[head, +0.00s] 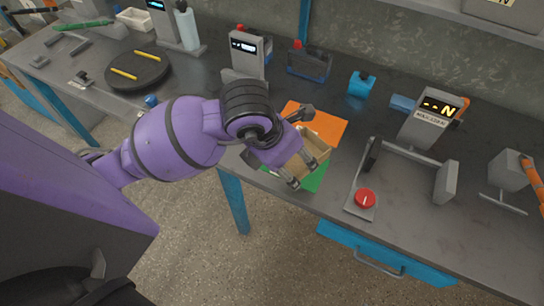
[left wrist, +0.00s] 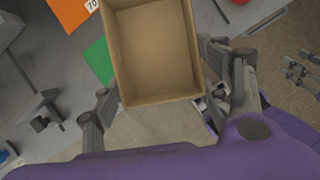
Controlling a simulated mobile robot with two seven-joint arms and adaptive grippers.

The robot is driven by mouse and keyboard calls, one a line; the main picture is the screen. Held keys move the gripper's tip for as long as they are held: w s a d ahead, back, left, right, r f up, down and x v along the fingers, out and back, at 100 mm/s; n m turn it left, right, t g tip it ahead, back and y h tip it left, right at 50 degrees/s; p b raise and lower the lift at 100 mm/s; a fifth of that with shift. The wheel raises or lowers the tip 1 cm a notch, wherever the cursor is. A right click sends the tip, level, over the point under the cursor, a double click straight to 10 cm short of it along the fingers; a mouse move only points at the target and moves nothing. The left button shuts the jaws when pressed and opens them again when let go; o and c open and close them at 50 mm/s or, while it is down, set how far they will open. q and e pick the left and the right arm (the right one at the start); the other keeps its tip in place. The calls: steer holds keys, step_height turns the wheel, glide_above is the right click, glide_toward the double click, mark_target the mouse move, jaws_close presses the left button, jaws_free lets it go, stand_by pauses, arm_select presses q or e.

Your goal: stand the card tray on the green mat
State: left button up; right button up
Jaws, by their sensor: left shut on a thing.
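The card tray (head: 318,149) is an open, light-brown cardboard box. My left gripper (head: 303,173) is shut on it, and the fingers also show on both sides of it in the left wrist view (left wrist: 160,100). The tray (left wrist: 152,45) looks empty. The green mat (head: 316,180) lies below, near the table's front edge, partly covered by the tray and gripper. A corner of the mat also shows left of the tray in the left wrist view (left wrist: 99,60). I cannot tell whether the tray touches it. Grey jointed parts, apparently my right gripper (left wrist: 301,70), show small at the right.
An orange mat (head: 322,124) lies just behind the green one. A stand with a red button (head: 365,198) and a labelled display unit (head: 424,124) are to the right. A blue bottle (head: 361,84) and a grey meter (head: 248,54) stand behind. A dark round plate (head: 137,70) is at left.

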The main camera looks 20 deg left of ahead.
arm_select(q)
steer(key=w+a+f, duration=0.1)
steer(key=a+f, duration=0.1)
steer(key=w+a+f, duration=0.3)
steer(key=a+f, duration=0.1)
steer(key=shift+w+a+f, duration=0.2)
steer(key=shift+w+f, duration=0.15)
steer(key=shift+w+a+f, duration=0.1)
steer(key=shift+a+f, duration=0.05)
steer(key=shift+f, duration=0.8)
steer(key=shift+w+a+f, duration=0.1)
steer(key=shift+f, duration=0.8)
steer(key=shift+f, duration=0.25)
steer(key=o, duration=1.1)
steer(key=shift+o, duration=0.2)
